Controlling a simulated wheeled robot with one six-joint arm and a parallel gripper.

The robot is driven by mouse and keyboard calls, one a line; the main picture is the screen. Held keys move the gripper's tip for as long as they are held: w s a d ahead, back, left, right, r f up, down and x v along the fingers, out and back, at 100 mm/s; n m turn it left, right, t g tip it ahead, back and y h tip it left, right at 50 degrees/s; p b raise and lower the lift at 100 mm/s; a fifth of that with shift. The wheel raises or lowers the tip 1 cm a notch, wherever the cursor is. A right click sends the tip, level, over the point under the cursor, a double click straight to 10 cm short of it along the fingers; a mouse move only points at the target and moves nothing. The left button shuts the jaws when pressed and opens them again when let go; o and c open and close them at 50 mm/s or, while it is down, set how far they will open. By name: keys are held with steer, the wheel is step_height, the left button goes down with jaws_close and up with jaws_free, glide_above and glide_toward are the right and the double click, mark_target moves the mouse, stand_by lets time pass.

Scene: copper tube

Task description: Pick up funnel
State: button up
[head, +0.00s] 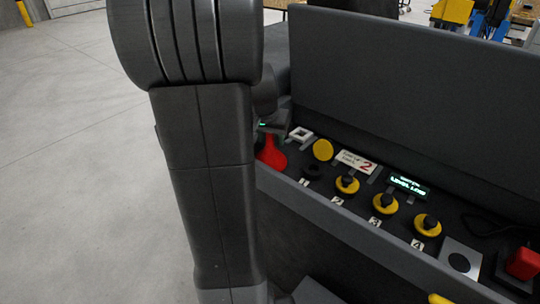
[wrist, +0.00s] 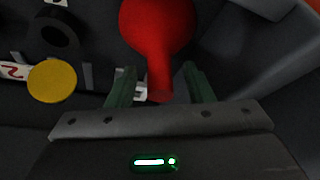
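The red funnel (wrist: 158,28) is at the top middle of the wrist view, its wide bowl away from me and its narrow spout pointing toward my gripper. My gripper (wrist: 158,70) is open, with one green-grey finger on each side of the spout. Dark gaps show between the fingers and the spout, so neither appears to touch it. In the head view the funnel (head: 270,152) is partly hidden behind my arm, at the left end of the dark panel. My gripper (head: 272,124) is just above it there, and its fingers cannot be made out.
The panel tray (head: 340,222) has raised walls in front and behind. A yellow disc (head: 323,149), a black ring (head: 313,171), a white square frame (head: 301,134), several yellow-black knobs (head: 385,203) and a red button (head: 523,262) stand along it. Open floor (head: 65,180) lies left.

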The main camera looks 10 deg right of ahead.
jaws_close()
